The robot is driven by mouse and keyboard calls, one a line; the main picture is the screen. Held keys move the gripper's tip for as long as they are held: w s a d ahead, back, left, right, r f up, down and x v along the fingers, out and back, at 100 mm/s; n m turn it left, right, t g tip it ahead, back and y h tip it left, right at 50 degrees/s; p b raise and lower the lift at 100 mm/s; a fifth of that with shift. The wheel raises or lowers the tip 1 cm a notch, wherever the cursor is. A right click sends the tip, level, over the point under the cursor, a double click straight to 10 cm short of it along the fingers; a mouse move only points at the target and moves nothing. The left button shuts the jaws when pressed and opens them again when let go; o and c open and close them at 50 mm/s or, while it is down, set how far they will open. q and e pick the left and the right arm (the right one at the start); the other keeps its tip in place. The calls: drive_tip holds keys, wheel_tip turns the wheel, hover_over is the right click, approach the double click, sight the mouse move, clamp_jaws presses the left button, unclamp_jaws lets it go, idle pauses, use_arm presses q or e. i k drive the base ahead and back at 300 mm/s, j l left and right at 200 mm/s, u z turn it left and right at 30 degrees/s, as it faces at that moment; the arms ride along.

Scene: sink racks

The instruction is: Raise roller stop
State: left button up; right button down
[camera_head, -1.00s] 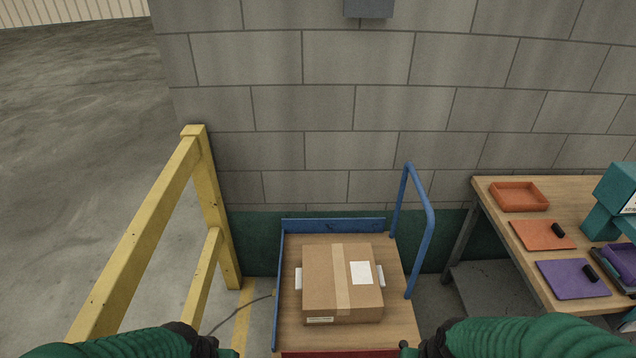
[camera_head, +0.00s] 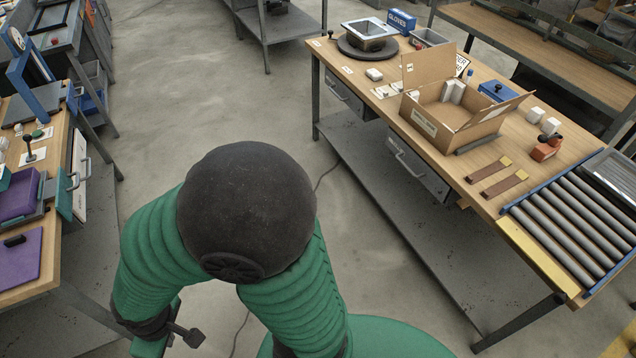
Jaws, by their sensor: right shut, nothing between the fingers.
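A bed of grey rollers (camera_head: 570,225) is set in the right end of a wooden workbench, with blue side rails. A yellow bar (camera_head: 538,258) lies along the rollers' left side at the bench's near edge; I cannot tell whether this is the roller stop or whether it is raised. My right gripper (camera_head: 187,335) is low at the left of the picture, shut and empty, far from the rollers. My green right arm and its black joint fill the lower middle. My left gripper is not in view.
The workbench (camera_head: 395,112) holds an open cardboard box (camera_head: 455,112), two brown strips with yellow ends (camera_head: 500,177) and an orange-brown tool (camera_head: 546,148). Another bench with purple trays (camera_head: 20,265) stands close at left. Bare floor (camera_head: 245,90) lies between the benches.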

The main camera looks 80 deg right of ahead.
sight(562, 281)
drive_tip(key=z, duration=4.7)
